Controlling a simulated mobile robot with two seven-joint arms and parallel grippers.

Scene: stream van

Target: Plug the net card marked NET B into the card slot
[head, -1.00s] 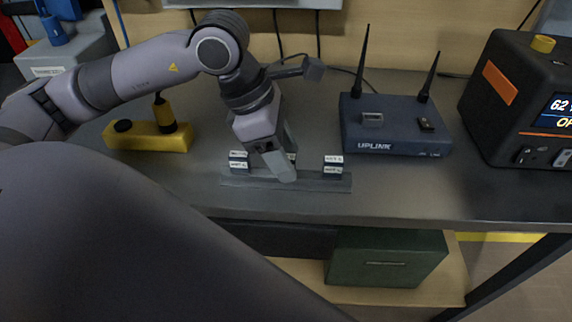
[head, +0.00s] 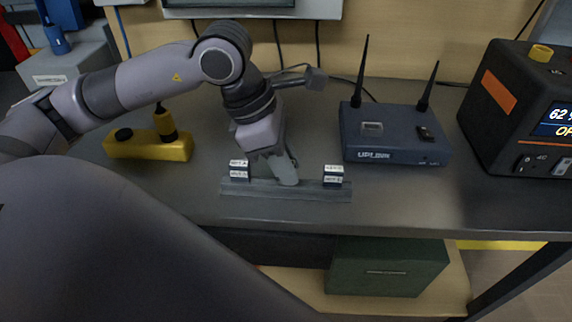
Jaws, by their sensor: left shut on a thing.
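My left gripper (head: 285,172) points down at the middle of a low grey card rack (head: 285,190) on the bench. Its jaws are shut on a card there, mostly hidden by the fingers; I cannot read its mark. Small dark cards with white labels stand in the rack to the left (head: 239,170) and right (head: 333,176) of the gripper. Their labels are too small to read surely. The dark blue UPLINK router (head: 393,152) stands behind and right of the rack, with two small fittings on top; I cannot tell which is the card slot. My right gripper is out of view.
Two antennas (head: 360,72) rise from the router's back. A black power unit (head: 515,110) with a lit display stands at the right. A yellow block (head: 148,148) with a black-and-yellow piece lies left. A green box (head: 385,268) sits below. The bench front (head: 400,205) is clear.

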